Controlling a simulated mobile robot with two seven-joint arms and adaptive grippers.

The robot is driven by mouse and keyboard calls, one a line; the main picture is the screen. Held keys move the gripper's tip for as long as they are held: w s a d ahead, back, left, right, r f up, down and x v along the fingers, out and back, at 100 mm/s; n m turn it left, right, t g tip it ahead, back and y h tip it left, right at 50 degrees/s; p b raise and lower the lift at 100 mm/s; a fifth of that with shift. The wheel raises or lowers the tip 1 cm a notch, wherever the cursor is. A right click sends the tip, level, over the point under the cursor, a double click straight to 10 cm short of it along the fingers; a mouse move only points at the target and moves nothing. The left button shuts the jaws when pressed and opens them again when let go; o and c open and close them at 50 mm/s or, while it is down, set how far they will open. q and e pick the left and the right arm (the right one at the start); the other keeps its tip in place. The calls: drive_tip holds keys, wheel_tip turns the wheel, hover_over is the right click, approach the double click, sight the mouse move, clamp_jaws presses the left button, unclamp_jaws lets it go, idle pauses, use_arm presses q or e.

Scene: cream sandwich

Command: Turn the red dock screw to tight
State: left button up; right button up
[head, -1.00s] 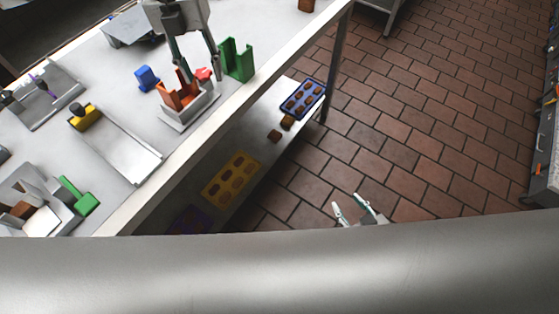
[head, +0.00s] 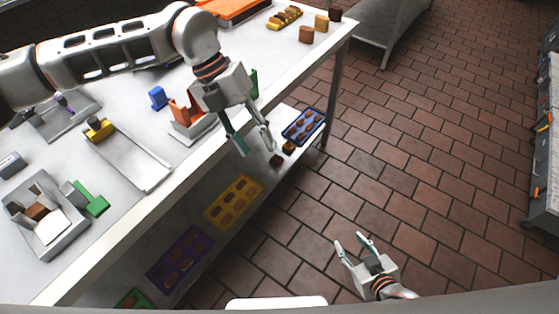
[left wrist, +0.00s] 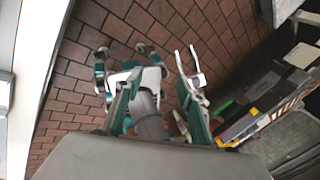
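The orange dock piece (head: 185,110) stands on a grey metal base (head: 190,130) near the table's front edge. The red screw does not show now; my left gripper and arm cover the area beside the dock. My left gripper (head: 256,151) is open and empty, in front of the table edge and over the lower shelf, apart from the dock. Its spread fingers also show in the left wrist view (left wrist: 156,108), with floor beyond and no dock or screw. My right gripper (head: 351,240) is open and empty over the floor at the lower right.
A green bracket (head: 254,84) is partly hidden behind my left gripper. A blue block (head: 158,97) and a metal tray with a yellow block (head: 99,130) are left of the dock. The lower shelf holds a blue mould (head: 303,126) and a yellow mould (head: 234,201).

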use_arm(q)
drive_tip(key=s+d+g+h, duration=0.1)
drive_tip(key=s+d+h, duration=0.1)
drive_tip(key=s+d, duration=0.2)
drive_tip(key=shift+s+d+f+m, duration=0.15)
drive_tip(key=shift+s+d+m, duration=0.25)
drive_tip(key=shift+d, duration=0.3)
